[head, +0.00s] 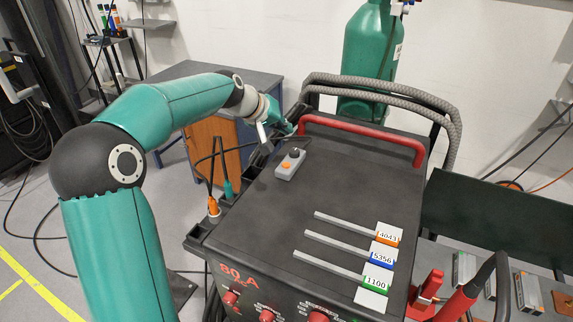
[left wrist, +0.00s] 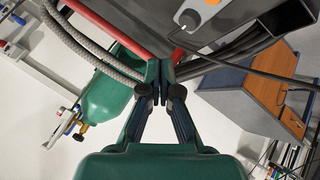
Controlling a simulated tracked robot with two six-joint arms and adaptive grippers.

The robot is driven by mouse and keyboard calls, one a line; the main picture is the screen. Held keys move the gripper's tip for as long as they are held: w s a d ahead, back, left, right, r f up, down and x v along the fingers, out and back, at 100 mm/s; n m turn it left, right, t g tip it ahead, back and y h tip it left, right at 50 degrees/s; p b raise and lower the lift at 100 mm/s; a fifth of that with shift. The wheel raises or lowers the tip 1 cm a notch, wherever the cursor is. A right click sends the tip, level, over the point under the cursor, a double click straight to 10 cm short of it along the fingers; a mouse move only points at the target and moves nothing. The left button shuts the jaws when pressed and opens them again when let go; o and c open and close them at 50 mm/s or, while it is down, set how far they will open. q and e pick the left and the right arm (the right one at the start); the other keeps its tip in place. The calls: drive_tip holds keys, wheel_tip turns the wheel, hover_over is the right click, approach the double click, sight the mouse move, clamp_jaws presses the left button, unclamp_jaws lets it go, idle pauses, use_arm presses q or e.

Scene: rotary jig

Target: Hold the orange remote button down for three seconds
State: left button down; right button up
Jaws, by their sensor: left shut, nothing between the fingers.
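The grey remote (head: 290,164) lies on the dark top of the welding machine (head: 265,215), near its back left. Its orange button (head: 287,166) faces up, with a dark round knob beside it. The remote also shows at the top of the left wrist view (left wrist: 191,17), where the orange button (left wrist: 210,2) is cut by the frame edge. My left gripper (head: 290,131) is behind the remote, near the machine's back left edge, and apart from the button. In the left wrist view its fingers (left wrist: 160,68) are shut with nothing between them. My right gripper is not in view.
A red handle bar (head: 362,136) and grey hoses (head: 385,88) run along the machine's back, before a green gas cylinder (head: 371,52). Labelled rods (head: 345,250) lie at the front right of the top. A dark cable runs from the remote. The middle of the top is clear.

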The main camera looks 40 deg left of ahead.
use_arm(q)
drive_tip(key=f+b, duration=0.1)
drive_tip(key=f, duration=0.1)
drive_tip(key=b, duration=0.5)
hover_over(284, 165)
wheel_tip(284, 165, down, 5)
drive_tip(key=shift+f, duration=0.1)
drive_tip(key=shift+f+b, duration=0.4)
drive_tip(key=shift+f, duration=0.2)
idle(0.5)
drive_tip(key=shift+f+b, duration=0.35)
drive_tip(key=shift+b, duration=0.05)
drive_tip(key=shift+f+b, duration=0.4)
idle(1.9)
idle(1.8)
drive_tip(key=shift+r+p, duration=0.65)
drive_tip(key=shift+r, duration=0.15)
